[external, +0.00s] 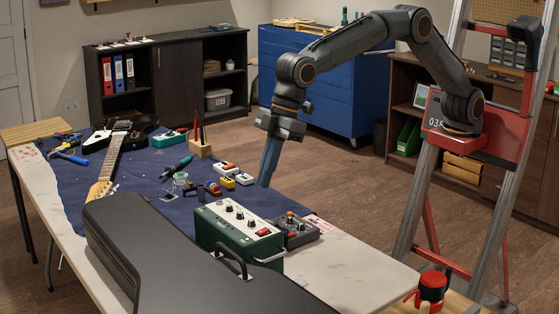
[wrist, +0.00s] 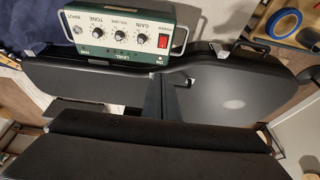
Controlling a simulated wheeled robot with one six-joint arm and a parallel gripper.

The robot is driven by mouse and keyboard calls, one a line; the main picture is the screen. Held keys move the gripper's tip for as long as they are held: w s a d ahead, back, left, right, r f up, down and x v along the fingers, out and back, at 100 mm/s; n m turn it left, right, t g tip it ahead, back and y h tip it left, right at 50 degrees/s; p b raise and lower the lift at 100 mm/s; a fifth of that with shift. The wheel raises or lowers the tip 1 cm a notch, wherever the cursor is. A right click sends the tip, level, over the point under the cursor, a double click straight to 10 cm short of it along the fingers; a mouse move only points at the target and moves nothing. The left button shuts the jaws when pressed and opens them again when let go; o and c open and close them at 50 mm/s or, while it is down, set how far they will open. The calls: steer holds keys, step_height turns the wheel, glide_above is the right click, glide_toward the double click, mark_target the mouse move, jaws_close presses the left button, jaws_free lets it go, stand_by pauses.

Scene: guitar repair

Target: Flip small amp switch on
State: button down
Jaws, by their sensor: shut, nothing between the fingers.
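The small amp (external: 215,237) is a green box with a pale panel on top, with several knobs and a red switch (external: 263,232). It stands on the blue cloth beside the guitar case. In the wrist view the amp's panel (wrist: 132,40) is at the top, and the red switch (wrist: 162,41) is near its right end, beside the LEVEL and ON lettering. Which way the switch is tipped is too small to tell. My gripper (external: 265,184) is shut and empty, pointing down above the table beyond the amp. In the wrist view its fingers (wrist: 158,80) show just below the switch, apart from it.
A black guitar case (external: 150,245) lies close in front of the amp. A dark pedal box (external: 297,232) stands right of the amp. Small coloured pedals (external: 226,170) and a wooden tool block (external: 201,150) lie further back. The table's right end (external: 350,280) is bare.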

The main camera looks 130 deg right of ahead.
steer(key=shift+r, duration=1.4)
steer(key=shift+s, duration=0.1)
steer(key=s+f+g, duration=0.1)
steer(key=s+f, duration=0.4)
steer(key=s, duration=1.1)
steer(key=s+f+g, duration=0.1)
steer(key=s+f, duration=0.5)
steer(key=s, duration=1.1)
steer(key=s+f+g, duration=0.2)
steer(key=s+f, duration=0.3)
steer(key=s, duration=1.1)
step_height(320, 180, down, 6)
steer(key=d+m+b, duration=0.1)
steer(key=d+b, duration=0.1)
steer(key=b, duration=0.5)
steer(key=shift+d+r+b, duration=0.15)
steer(key=shift+d+b, duration=0.15)
steer(key=shift+b, duration=0.1)
steer(key=shift+s, duration=0.1)
